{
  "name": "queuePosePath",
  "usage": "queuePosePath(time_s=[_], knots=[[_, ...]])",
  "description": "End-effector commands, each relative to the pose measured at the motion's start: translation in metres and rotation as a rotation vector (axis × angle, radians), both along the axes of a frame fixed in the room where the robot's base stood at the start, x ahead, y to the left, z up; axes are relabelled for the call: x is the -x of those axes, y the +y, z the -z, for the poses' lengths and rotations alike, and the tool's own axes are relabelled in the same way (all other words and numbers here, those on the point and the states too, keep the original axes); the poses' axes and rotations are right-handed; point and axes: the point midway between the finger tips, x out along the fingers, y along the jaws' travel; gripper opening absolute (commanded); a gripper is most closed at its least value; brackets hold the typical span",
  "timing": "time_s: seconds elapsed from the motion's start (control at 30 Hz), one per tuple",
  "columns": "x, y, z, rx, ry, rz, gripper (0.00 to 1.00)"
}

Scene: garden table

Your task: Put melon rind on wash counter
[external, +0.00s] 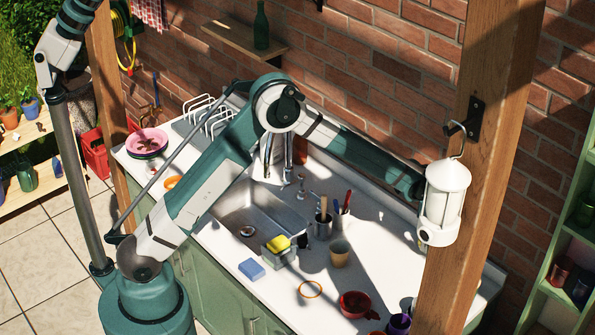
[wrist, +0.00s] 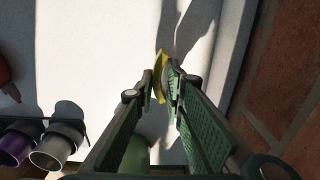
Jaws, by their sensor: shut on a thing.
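The melon rind (wrist: 158,88) is a thin curved piece with a yellow-green edge in the wrist view. My gripper (wrist: 163,82) is shut on it, with one green finger on each side. The pale wash counter (external: 225,250) runs along the brick wall in the external view, and a pale surface (wrist: 100,45) lies below the gripper in the wrist view. In the external view my gripper and the rind are hidden behind the wooden post and lantern. I cannot tell the rind's height above the surface.
The sink (external: 255,205) is mid-counter. A yellow sponge (external: 278,243), blue sponge (external: 251,269), beige cup (external: 339,253) and red bowl (external: 354,304) stand nearby. The wooden post (external: 485,150) with a hanging lantern (external: 443,205) is at right. A purple cup (wrist: 16,146) is at lower left.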

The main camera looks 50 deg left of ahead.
Motion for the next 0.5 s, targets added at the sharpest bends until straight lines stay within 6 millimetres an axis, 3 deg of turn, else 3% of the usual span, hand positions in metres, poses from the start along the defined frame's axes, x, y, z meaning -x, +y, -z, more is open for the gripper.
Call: queuePosePath(time_s=[0.3,0.5], knots=[[0.000,0.000,0.030,0.000,0.000,0.000,0.03],[0.000,0.000,0.033,0.000,0.000,0.000,0.03]])
